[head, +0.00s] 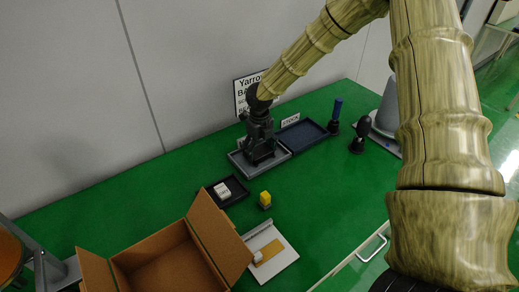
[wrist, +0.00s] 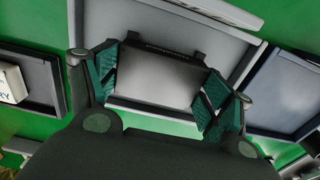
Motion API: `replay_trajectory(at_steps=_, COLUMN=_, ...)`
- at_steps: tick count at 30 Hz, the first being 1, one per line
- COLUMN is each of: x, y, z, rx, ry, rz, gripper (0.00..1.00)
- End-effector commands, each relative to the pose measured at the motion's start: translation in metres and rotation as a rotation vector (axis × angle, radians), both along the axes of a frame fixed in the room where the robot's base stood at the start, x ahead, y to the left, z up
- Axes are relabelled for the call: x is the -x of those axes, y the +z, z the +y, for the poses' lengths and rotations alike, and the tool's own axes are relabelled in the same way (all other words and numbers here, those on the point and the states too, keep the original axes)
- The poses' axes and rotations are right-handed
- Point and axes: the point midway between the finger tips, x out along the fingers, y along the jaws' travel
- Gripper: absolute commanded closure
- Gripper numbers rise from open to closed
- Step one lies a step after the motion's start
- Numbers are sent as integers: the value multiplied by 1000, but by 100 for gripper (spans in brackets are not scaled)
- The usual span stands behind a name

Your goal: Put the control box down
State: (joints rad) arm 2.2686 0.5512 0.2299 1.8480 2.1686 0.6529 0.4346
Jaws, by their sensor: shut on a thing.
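My gripper (head: 260,146) points down over a grey-rimmed tray (head: 281,157) by the wall. In the wrist view the gripper (wrist: 160,88) has a finger on each side of the control box (wrist: 160,72), a dark flat-faced box with small tabs along its far edge. It is shut on the box. The grey tray (wrist: 205,42) shows behind and around the box. In the head view the box is mostly hidden by the gripper and blends with it. I cannot tell whether the box touches the tray floor.
A blue-lined tray (head: 303,134) adjoins on the right. A small black tray (head: 238,187) with a white box (head: 222,190) lies in front. A yellow block (head: 265,198), an open cardboard box (head: 208,223) and a white board (head: 284,256) are nearer. A blue-topped item (head: 336,112) stands right.

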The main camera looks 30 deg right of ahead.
Motion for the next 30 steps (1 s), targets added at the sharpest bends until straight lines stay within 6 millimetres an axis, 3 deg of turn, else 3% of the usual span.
replay_trajectory(at_steps=4, x=0, y=-3, z=0, rx=0, ry=0, rz=0, gripper=47)
replay_trajectory(at_steps=5, x=0, y=-3, z=0, rx=-1, ry=-1, rz=0, gripper=18)
replay_trajectory(at_steps=8, x=0, y=-3, z=0, rx=0, ry=0, rz=0, gripper=0)
replay_trajectory(at_steps=23, x=0, y=3, z=0, rx=0, ry=0, rz=-1, gripper=0)
replay_trajectory(at_steps=30, x=-1, y=35, z=0, rx=-2, ry=-1, rz=-4, gripper=0)
